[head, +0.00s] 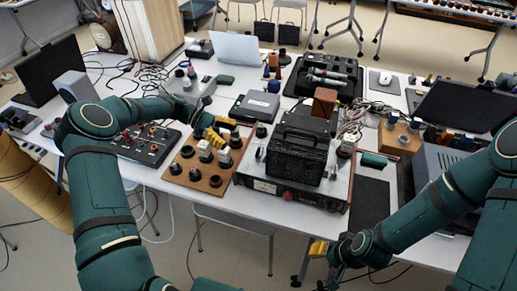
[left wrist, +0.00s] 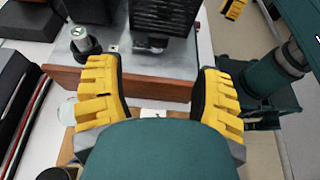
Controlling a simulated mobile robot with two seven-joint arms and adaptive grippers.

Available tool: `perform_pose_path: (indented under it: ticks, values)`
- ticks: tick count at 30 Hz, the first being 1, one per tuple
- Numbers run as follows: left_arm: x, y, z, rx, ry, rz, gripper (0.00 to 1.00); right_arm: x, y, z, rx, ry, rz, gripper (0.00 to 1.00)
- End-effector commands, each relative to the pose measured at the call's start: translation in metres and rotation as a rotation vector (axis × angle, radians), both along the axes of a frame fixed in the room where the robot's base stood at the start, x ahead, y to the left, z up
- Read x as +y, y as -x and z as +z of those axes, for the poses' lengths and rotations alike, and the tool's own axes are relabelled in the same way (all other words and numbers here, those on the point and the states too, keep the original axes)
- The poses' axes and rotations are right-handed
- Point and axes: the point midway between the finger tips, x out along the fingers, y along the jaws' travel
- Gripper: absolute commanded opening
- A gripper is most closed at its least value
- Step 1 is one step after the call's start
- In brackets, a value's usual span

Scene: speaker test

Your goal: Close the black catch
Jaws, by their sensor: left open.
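I cannot single out the black catch with certainty. A small dark part (left wrist: 150,45) sits at the foot of the black ribbed box in the left wrist view; I cannot tell whether it is the catch. The black ribbed box (head: 297,152) stands on a silver-topped unit (head: 252,172) with wooden sides. My left gripper (head: 222,133) is over the wooden board, left of the unit. In the left wrist view its yellow fingers (left wrist: 160,95) are wide apart with nothing held. My right gripper (head: 320,250) hangs at the table's front edge; its finger gap is unclear.
A wooden board (head: 180,158) with black knobs lies left of the unit, and a dark control panel (head: 150,148) lies further left. An open black case (head: 326,78) and cables are behind. A black mat (head: 368,205) lies to the right.

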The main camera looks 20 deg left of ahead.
Motion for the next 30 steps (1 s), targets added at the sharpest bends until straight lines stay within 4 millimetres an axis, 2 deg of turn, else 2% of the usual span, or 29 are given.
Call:
perform_pose_path:
  ticks: [9,15,21,30]
  values:
    - [-0.06,0.003,-0.026,0.002,0.003,-0.004,0.67,0.0,0.001,-0.006,0.003,0.0,0.002,0.47]
    - [-0.088,0.003,-0.037,0.0,0.0,-0.002,0.67,0.0,0.001,-0.008,0.003,-0.001,0.003,0.47]
    - [-0.101,0.003,-0.042,-0.001,0.001,-0.001,0.67,0.0,0.001,-0.009,0.002,0.0,0.003,0.47]
    - [-0.103,0.003,-0.043,-0.001,0.0,0.0,0.67,0.0,0.001,-0.009,0.001,-0.001,0.003,0.47]
